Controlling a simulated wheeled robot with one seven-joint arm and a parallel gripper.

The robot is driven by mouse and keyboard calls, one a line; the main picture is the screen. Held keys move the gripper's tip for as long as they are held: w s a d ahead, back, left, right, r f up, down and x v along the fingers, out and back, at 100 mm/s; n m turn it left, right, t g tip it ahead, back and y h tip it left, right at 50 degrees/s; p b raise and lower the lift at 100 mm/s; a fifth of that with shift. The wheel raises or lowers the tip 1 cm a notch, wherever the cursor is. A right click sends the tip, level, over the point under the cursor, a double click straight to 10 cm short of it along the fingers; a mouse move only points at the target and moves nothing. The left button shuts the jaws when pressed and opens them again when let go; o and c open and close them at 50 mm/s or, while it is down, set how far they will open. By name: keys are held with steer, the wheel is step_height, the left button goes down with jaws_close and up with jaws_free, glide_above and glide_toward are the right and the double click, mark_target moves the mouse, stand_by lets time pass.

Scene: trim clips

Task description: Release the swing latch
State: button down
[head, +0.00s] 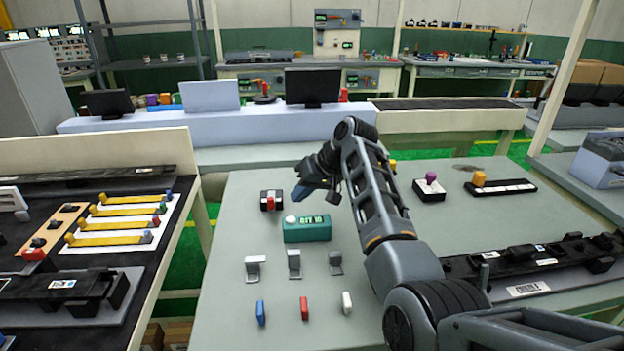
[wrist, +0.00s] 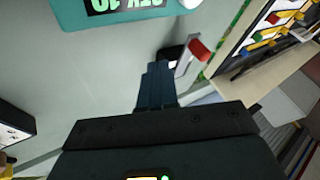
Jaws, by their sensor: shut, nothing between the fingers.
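The swing latch looks to be the small black block with a red-tipped light lever (head: 270,201), near the far left part of the grey table. In the wrist view its light lever with a red end (wrist: 190,58) points up and right from the black base, just right of my fingertips. My gripper (head: 301,195) is shut and empty, tilted down, right of the latch in the head view. In the wrist view the closed fingers (wrist: 157,72) reach close to the base. I cannot tell whether they touch it. The fingers partly cover the base there.
A teal box with a display (head: 307,229) stands just in front of my gripper. Three grey clips (head: 294,264) and blue, red and white pieces (head: 304,308) lie nearer. A purple-knobbed block (head: 430,187), an orange-knobbed strip (head: 500,186) and a black rail (head: 530,262) are on the right.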

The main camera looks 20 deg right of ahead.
mark_target(275, 205)
steer(key=shift+w+a+r+p, duration=0.1)
steer(key=shift+w+a+p, duration=0.1)
steer(key=shift+a, duration=0.75)
steer(key=shift+w+a+r+p, duration=0.1)
steer(key=shift+a+p, duration=0.05)
steer(key=shift+a, duration=0.75)
